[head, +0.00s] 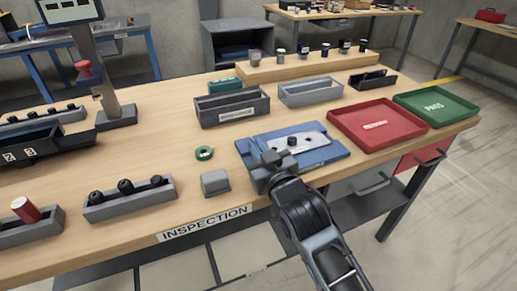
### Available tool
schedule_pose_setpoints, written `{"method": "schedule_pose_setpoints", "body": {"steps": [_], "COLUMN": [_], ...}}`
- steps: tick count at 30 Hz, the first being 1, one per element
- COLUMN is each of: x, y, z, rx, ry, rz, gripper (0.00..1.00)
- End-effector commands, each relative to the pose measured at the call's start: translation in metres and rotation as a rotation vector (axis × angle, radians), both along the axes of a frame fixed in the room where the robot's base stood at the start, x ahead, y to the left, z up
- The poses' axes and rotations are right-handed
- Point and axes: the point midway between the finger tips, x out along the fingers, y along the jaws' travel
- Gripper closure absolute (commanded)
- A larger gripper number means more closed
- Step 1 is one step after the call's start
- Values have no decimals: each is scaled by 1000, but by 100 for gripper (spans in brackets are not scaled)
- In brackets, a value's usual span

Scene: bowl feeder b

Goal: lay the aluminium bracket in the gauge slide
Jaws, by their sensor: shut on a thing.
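My gripper (262,153) is shut at the left part of a blue fixture (327,154) near the table's front edge, which I take to be the gauge. A pale grey metal piece (311,138) shows over the blue fixture, beside my gripper, with a dark round knob (292,141) near it. The held thing, seemingly the aluminium bracket, is mostly hidden by my fingers and wrist. I cannot tell its outline from the pale metal, nor whether it touches the fixture.
A red tray (342,116) and a green tray (408,98) stand to the right. A dark labelled bin (206,117) and a grey bin (311,103) stand behind. A green ring (204,153) and a grey block (215,182) lie left, with bare wood between.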

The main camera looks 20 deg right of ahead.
Motion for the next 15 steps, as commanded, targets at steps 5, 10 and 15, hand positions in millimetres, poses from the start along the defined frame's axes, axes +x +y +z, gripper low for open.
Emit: {"method": "schedule_pose_setpoints", "body": {"steps": [5,10,15], "x": [0,0,0], "y": [0,0,0], "z": [1,-2,-2], "rx": [-1,0,0], "ry": [-4,-3,-2], "rz": [1,0,0], "gripper": [100,100,77]}}
